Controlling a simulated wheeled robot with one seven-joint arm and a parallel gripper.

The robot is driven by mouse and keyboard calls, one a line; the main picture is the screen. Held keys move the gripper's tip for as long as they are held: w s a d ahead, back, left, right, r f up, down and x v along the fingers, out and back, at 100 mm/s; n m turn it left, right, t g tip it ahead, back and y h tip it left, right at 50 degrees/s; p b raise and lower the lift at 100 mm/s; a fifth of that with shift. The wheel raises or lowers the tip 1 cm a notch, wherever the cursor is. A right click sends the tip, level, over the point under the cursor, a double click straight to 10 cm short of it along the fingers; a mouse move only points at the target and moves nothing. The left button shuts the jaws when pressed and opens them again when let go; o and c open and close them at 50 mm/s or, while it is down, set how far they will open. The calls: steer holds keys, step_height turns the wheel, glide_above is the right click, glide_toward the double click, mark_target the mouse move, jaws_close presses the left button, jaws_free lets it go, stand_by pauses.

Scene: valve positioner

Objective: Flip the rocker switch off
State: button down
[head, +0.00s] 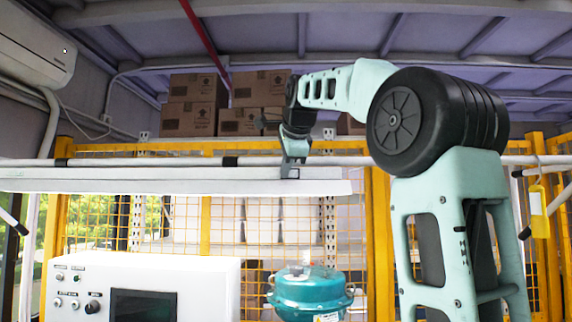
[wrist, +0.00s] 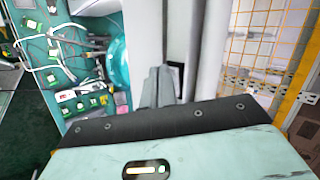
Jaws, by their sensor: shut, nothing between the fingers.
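My gripper (head: 291,172) hangs downward at the end of my raised arm in the head view, in front of the pale overhead bar. In the wrist view its fingers (wrist: 160,88) are together and hold nothing. A white control box (head: 150,275) stands at the lower left of the head view, well below and left of my gripper. Its face has small round buttons, a black knob (head: 92,307) and a dark screen (head: 142,306). I cannot make out which control, if any, is the rocker switch.
A teal valve actuator (head: 310,292) stands right of the box. A yellow mesh fence (head: 205,225) runs behind. The pale bar (head: 180,182) crosses above the box. The wrist view shows a teal panel (wrist: 62,78) with cables and small devices at left.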

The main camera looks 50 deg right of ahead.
steer(key=shift+w+m+h, duration=0.3)
steer(key=shift+m, duration=0.1)
steer(key=shift+s+d, duration=0.1)
steer(key=shift+s+d, duration=0.3)
steer(key=shift+s, duration=0.4)
